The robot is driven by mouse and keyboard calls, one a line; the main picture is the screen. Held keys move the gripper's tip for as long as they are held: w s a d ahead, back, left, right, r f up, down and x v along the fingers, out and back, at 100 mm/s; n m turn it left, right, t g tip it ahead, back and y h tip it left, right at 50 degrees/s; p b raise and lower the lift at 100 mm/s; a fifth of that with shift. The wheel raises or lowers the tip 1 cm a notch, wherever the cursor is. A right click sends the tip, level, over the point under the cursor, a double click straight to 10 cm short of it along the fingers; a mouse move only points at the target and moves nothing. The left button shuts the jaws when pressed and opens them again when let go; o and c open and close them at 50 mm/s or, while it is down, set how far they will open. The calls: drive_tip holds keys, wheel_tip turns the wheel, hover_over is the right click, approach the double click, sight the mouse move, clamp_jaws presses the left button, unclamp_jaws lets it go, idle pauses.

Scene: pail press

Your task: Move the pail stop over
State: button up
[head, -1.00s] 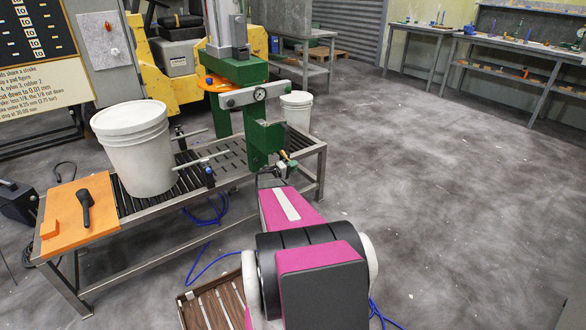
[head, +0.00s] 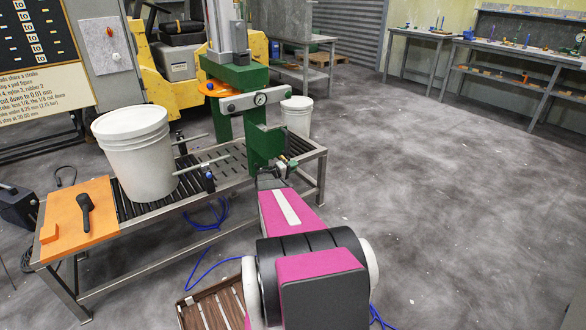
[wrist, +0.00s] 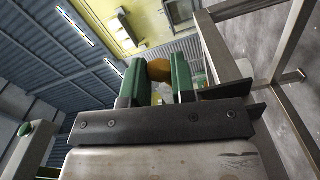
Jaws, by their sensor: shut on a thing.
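My gripper (wrist: 158,82) has two green fingers on a dark bracket in the wrist view. They are shut on an orange-brown rounded knob (wrist: 158,70); I cannot tell whether it belongs to the pail stop. In the head view my gripper is small, at the table's front right edge by the green press (head: 262,145), and its grasp is not clear there. A large white lidded pail (head: 135,155) stands upright on the slatted table, left of the press. A metal rod with a blue-knobbed clamp (head: 209,182) reaches toward the pail's right side. A second rod (head: 190,138) lies behind it.
The slatted table (head: 150,208) carries an orange board (head: 95,225) with a black tool at its left end. A smaller white pail (head: 297,115) is behind the press. A wooden tray (head: 212,303) and blue hoses are below. The floor at right is clear.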

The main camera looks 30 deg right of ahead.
drive_tip(key=shift+w+r, duration=0.25)
drive_tip(key=shift+r, duration=0.4)
drive_tip(key=shift+w+r, duration=0.25)
drive_tip(key=shift+r, duration=0.35)
drive_tip(key=o, duration=0.8)
drive_tip(key=shift+a, duration=0.15)
drive_tip(key=a, duration=1.1)
drive_tip(key=s+a+r+y, duration=0.1)
drive_tip(key=s+a+y, duration=0.5)
drive_tip(key=a, duration=0.5)
drive_tip(key=s+a+r+n+y, duration=0.1)
drive_tip(key=s+a+y, duration=0.5)
drive_tip(key=s+a, duration=0.4)
drive_tip(key=s+a+r+g+y, duration=0.1)
drive_tip(key=s+a+y, duration=0.5)
drive_tip(key=s+a, duration=0.3)
drive_tip(key=shift+s+a, duration=0.1)
drive_tip(key=shift+a, duration=1.5)
